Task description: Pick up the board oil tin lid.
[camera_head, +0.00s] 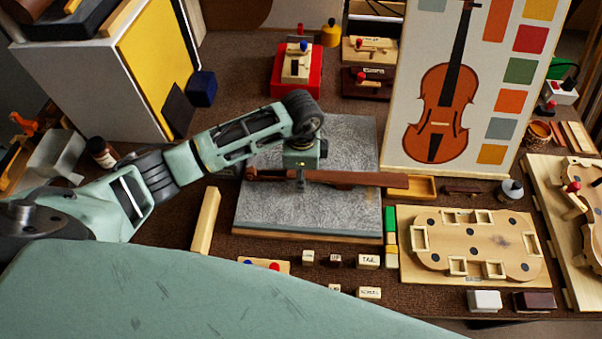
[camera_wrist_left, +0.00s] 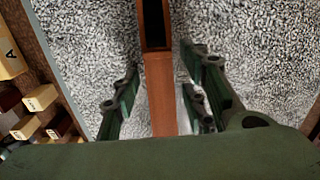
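I cannot pick out the board oil tin lid with certainty. A small grey round tin with a dark knob on top (camera_head: 510,188) stands right of the centre, behind the violin-shaped wooden form. My left gripper (camera_head: 301,181) points down over a long brown violin neck (camera_head: 345,178) lying across a grey speckled slab (camera_head: 270,207). In the left wrist view the open fingers (camera_wrist_left: 160,103) stand on either side of the neck (camera_wrist_left: 161,95), with narrow gaps showing between. The fingertips' exact height is unclear. My right gripper is not in view.
A wooden violin form (camera_head: 475,243) lies at the right. A tall violin panel (camera_head: 490,90) stands behind it. Small labelled blocks (camera_head: 368,261) lie in front of the slab. A dark bottle (camera_head: 102,152) stands at the left, near my left arm. A red block (camera_head: 297,70) sits behind.

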